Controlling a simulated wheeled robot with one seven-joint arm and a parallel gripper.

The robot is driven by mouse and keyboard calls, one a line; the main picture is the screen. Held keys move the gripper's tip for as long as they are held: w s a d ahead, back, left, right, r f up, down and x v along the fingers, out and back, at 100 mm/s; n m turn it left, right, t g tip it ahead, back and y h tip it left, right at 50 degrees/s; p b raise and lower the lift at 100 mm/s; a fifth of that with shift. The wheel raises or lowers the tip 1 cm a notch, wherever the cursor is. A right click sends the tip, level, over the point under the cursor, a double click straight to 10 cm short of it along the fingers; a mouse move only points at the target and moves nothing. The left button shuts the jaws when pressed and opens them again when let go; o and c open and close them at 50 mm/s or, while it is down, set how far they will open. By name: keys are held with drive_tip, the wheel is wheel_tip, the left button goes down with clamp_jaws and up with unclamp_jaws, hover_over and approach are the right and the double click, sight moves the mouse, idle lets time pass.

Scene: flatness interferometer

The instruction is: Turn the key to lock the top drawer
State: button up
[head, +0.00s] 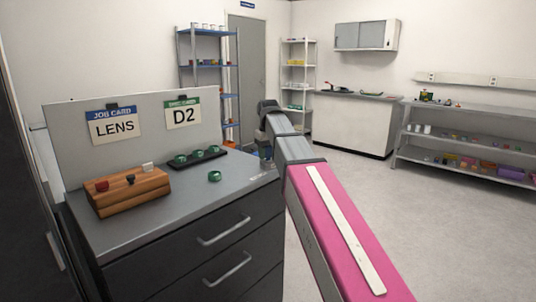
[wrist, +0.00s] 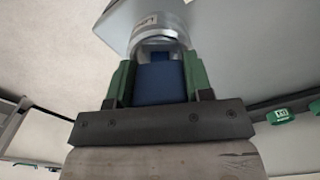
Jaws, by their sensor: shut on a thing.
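In the wrist view my gripper (wrist: 160,70) has its green fingers closed on both sides of a blue block (wrist: 161,84), which looks like the key's head. Just beyond it is a round metallic collar (wrist: 158,24), which looks like the lock; how far the key sits in it is hidden. In the head view the dark cabinet's top drawer (head: 175,255) appears closed, with a grey bar handle (head: 224,232). My arm reaches past the cabinet's right side and hides most of the gripper there. The key and lock cannot be made out in that view.
On the grey cabinet top (head: 150,222) are a wooden block (head: 128,195), a dark tray (head: 215,153) with green pieces, and a loose green piece (head: 215,176). A board (head: 65,145) with cards stands behind. Floor (head: 430,220) to the right is clear.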

drive_tip(key=shift+n, duration=1.7)
drive_tip(key=shift+n, duration=0.8)
drive_tip(key=o, duration=0.5)
drive_tip(key=shift+n, duration=0.4)
drive_tip(key=o, duration=0.5)
drive_tip(key=shift+r, duration=0.1)
